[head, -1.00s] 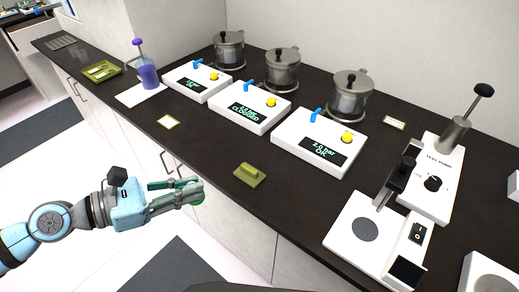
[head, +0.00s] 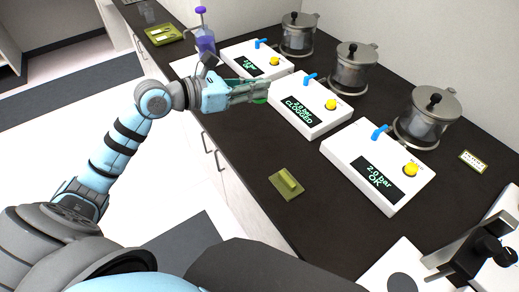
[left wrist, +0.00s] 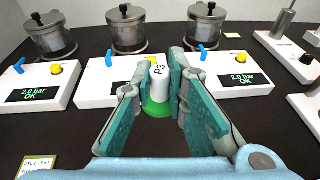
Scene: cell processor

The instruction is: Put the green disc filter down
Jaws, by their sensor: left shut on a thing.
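The green disc filter (left wrist: 157,109) has a green rim and a white upright stem marked P3, seen in the left wrist view between my fingers. My left gripper (head: 262,92) is shut on it and holds it at the front left of the middle white unit (head: 310,108), whose display reads CLOGGED. In the head view only a bit of the filter's green edge (head: 261,100) shows past the fingers. Whether the filter touches the counter cannot be told. My right gripper is not in view.
Another white unit (head: 350,160) reading OK stands to the right. Lidded metal pots (head: 352,72) stand behind the units. A green tray (head: 163,36) and a purple-filled dispenser (head: 205,42) stand further left.

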